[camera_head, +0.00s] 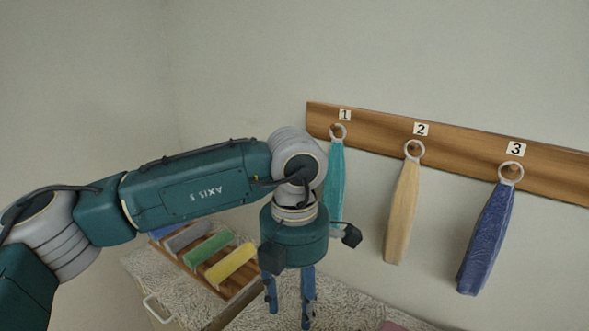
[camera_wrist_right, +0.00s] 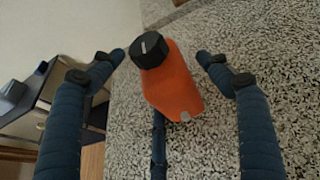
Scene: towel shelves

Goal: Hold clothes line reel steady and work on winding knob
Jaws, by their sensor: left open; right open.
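An orange boxy body (camera_wrist_right: 175,85) with a round black knob or cap (camera_wrist_right: 151,50) marked by a white line shows in the right wrist view. It may be the clothes line reel, but no line is visible. It stands on a speckled surface (camera_wrist_right: 120,145). My right gripper (camera_wrist_right: 160,57) is open, its fingers spread on both sides of the orange body with gaps. In the head view my left gripper (camera_head: 289,305) is open and empty, pointing down beside a tray of rolled towels. Neither the orange thing nor my right gripper shows in the head view.
A wooden wall board (camera_head: 450,158) holds teal (camera_head: 334,185), tan (camera_head: 402,212) and blue (camera_head: 487,238) hanging towels, labelled 1, 2 and 3. Several rolled towels lie in a wooden tray (camera_head: 245,293) on a speckled top. A dark-topped unit (camera_wrist_right: 45,98) stands left in the wrist view.

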